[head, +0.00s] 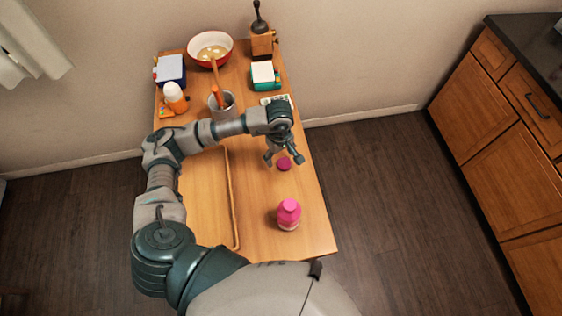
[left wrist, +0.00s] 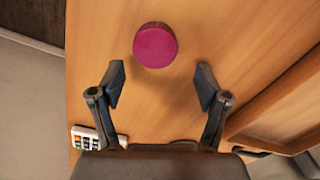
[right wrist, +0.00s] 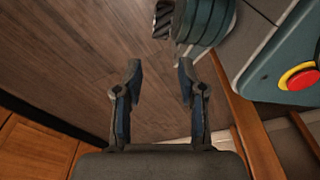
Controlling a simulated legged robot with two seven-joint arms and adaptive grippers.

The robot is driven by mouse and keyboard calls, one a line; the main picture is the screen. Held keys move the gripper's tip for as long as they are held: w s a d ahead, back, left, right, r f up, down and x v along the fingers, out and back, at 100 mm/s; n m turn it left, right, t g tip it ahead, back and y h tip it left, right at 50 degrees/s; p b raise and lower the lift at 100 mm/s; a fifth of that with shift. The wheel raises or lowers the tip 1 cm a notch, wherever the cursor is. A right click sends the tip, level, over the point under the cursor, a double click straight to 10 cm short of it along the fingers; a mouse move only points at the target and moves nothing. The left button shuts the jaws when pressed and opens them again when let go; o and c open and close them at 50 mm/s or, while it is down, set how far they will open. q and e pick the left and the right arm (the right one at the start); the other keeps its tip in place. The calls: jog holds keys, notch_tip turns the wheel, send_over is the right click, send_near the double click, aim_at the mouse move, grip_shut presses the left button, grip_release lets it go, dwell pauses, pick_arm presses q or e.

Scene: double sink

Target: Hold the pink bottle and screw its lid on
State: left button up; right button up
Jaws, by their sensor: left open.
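The pink bottle (head: 289,213) stands upright near the front right of the wooden table. Its dark pink round lid (head: 284,163) lies on the table behind the bottle, apart from it. My left gripper (head: 284,157) is open and empty, with its fingers spread above and around the lid in the head view. In the left wrist view the lid (left wrist: 155,46) lies just beyond the open fingertips (left wrist: 160,80), not gripped. My right gripper (right wrist: 160,72) is open and empty over the dark floor, seen only in the right wrist view.
A red-rimmed bowl (head: 211,49), a grey utensil cup (head: 221,104), an orange-and-white bottle (head: 174,97) and a wooden grinder (head: 262,44) stand at the back of the table (head: 262,232). The surface around the bottle is clear.

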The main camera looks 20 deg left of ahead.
aim_at(286, 162)
pick_arm(q)
jog(key=shift+d+f, duration=0.25)
jog(key=shift+f, duration=0.8)
jog(key=shift+d+f, duration=0.15)
jog(key=shift+d, duration=0.7)
jog(key=shift+c, duration=0.5)
jog(key=shift+a, duration=0.6)
jog(key=c, duration=0.7)
jog(key=shift+a, duration=0.3)
jog(key=shift+d, duration=0.4)
jog(key=r, duration=0.4)
jog(key=shift+d+r, duration=0.25)
jog(key=shift+r, duration=0.1)
jog(key=r, duration=0.4)
jog(key=shift+a+r, duration=0.1)
jog(key=shift+a, duration=0.2)
jog(key=shift+r, duration=0.55)
pick_arm(e)
jog(key=shift+d+f, duration=0.15)
jog(key=shift+d, duration=0.2)
